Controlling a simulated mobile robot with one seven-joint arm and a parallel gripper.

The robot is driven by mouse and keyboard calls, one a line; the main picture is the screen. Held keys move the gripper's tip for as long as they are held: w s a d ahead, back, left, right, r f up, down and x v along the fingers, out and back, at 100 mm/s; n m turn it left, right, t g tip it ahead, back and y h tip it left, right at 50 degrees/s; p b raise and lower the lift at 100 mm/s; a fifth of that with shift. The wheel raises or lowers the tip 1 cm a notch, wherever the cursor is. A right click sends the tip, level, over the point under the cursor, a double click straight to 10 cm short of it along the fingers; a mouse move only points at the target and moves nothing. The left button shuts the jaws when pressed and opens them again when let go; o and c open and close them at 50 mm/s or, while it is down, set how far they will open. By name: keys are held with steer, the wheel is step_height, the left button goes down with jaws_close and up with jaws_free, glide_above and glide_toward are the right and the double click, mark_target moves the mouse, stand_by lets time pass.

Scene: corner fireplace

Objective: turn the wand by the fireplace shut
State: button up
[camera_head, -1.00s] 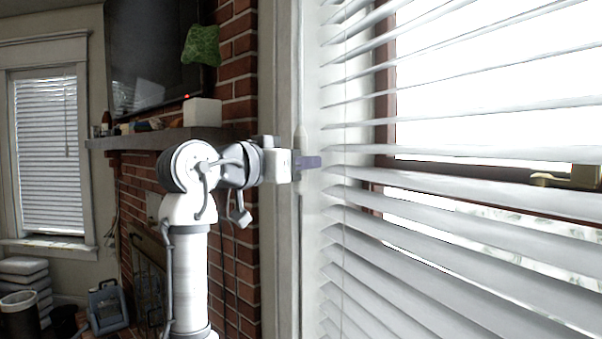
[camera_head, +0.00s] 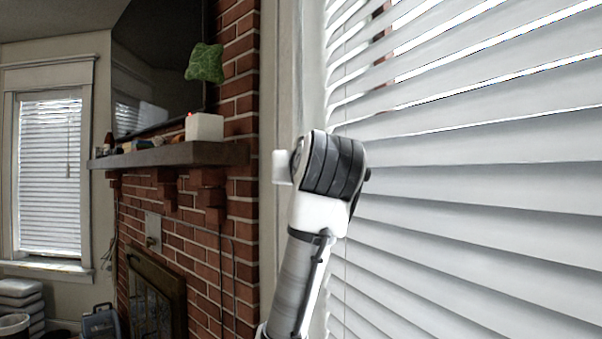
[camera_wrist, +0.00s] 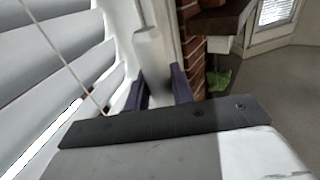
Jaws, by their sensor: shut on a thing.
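In the wrist view my gripper (camera_wrist: 158,86) has its two dark purple fingers closed around the lower part of the white wand (camera_wrist: 148,50). The wand runs up from the fingers beside the window frame. The white slatted blind (camera_head: 470,190) fills the right of the head view and also shows at the left of the wrist view (camera_wrist: 40,75). Its slats are steeply tilted and mostly overlap, with thin bright gaps near the top. In the head view my arm hides the fingers and the wand.
The brick fireplace (camera_head: 190,245) stands left of the window frame. Its mantel (camera_head: 175,155) juts out and holds a white box (camera_head: 204,127) and small items. A dark television (camera_head: 160,60) hangs above. A thin cord (camera_wrist: 65,60) hangs by the blind.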

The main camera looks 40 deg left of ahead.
steer(key=shift+f+n+g+y, duration=0.1)
steer(key=shift+n+g+y, duration=0.95)
steer(key=shift+g, duration=0.35)
steer(key=shift+n, duration=0.25)
steer(key=o, duration=1)
steer(key=b+v, duration=0.7)
steer(key=v, duration=0.6)
steer(key=shift+d, duration=0.4)
